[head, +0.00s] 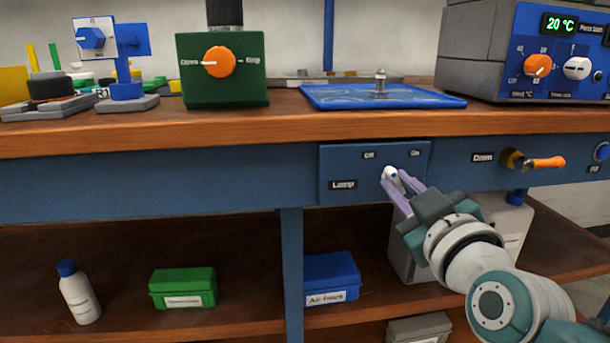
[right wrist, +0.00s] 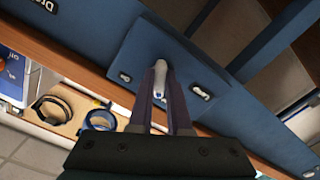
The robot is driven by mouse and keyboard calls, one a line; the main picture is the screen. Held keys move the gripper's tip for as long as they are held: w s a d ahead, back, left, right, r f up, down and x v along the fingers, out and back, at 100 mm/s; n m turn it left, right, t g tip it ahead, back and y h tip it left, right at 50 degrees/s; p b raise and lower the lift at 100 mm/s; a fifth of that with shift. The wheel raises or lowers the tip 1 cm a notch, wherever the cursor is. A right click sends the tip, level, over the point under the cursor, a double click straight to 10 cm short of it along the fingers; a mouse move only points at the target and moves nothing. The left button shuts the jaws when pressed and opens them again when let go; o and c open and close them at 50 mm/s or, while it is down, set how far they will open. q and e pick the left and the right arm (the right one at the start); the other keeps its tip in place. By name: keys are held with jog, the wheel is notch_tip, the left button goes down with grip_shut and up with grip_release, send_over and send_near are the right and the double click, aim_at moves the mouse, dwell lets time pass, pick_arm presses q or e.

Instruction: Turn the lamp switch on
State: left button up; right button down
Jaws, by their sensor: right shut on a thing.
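The lamp switch is a small white lever (head: 390,173) on a blue panel (head: 345,167) set in the bench's front edge. The panel carries a "Lamp" label at its lower left, with "Off" to the upper left of the lever and "On" to the upper right. My right gripper (head: 395,180) is shut on the lever from below and the right. In the right wrist view the white lever (right wrist: 161,74) sits between the purple fingers (right wrist: 159,90). I cannot tell towards which label the lever leans. My left gripper is out of view.
An orange drain handle (head: 546,162) sticks out to the right of the panel. A blue tray (head: 340,96), a green box with an orange knob (head: 250,80) and a heater unit (head: 480,75) stand on top. The shelf below holds a blue case (head: 331,272) and a green case (head: 183,282).

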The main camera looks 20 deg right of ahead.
jog(key=m+p, duration=0.1)
jog(key=m, duration=0.2)
jog(key=shift+r+m, duration=0.15)
jog(key=shift+m, duration=0.15)
jog(key=m+p, duration=0.1)
jog(key=m, duration=0.2)
jog(key=shift+m, duration=0.3)
jog(key=m+p, duration=0.1)
jog(key=m, duration=0.2)
jog(key=shift+m, duration=0.3)
jog(key=shift+a+m, duration=0.1)
jog(key=shift+m, duration=1.7)
jog(key=c, duration=0.9)
grip_release()
jog(key=shift+o, duration=0.2)
